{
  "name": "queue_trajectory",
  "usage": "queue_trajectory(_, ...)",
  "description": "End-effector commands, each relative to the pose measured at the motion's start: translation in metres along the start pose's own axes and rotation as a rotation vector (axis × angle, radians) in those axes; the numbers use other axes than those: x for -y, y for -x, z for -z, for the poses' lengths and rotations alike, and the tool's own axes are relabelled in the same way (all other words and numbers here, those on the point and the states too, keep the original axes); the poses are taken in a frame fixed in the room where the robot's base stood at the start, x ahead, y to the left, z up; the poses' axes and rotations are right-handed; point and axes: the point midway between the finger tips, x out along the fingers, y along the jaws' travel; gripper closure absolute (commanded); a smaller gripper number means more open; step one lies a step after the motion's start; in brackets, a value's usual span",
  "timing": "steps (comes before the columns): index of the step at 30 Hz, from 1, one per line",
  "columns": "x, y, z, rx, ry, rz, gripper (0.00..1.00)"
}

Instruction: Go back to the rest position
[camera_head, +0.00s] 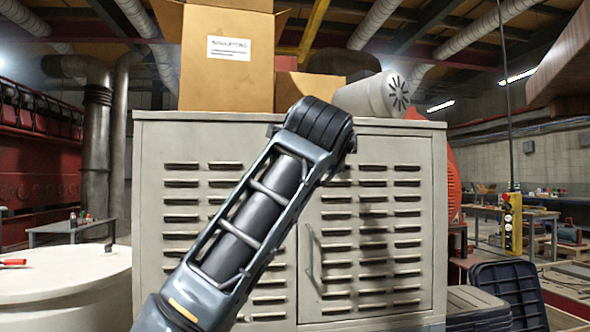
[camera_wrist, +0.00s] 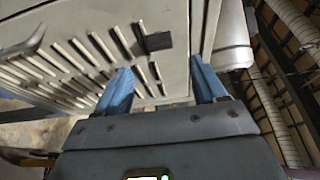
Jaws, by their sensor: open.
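My gripper (camera_wrist: 163,88) shows in the wrist view, with two blue fingers spread apart and nothing between them. It faces the grey louvred cabinet (camera_wrist: 90,25), which fills the upper left of that view. In the head view my arm rises from the bottom left across the front of the same cabinet (camera_head: 235,128); my gripper itself does not show there.
A labelled cardboard box (camera_head: 228,75) and a grey cylinder (camera_head: 372,98) stand on the cabinet. A round white-topped drum (camera_head: 65,275) is at the left. A dark crate (camera_head: 508,295) is at the lower right. A yellow pendant control (camera_head: 512,222) hangs at the right.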

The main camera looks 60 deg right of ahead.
Motion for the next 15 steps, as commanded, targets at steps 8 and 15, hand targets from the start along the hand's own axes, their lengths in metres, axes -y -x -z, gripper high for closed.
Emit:
queue_trajectory(8,-0.001,0.000,0.000,0.000,0.003,0.002,0.30)
queue_trajectory(15,-0.013,0.007,-0.019,0.009,0.167,0.098,0.30)
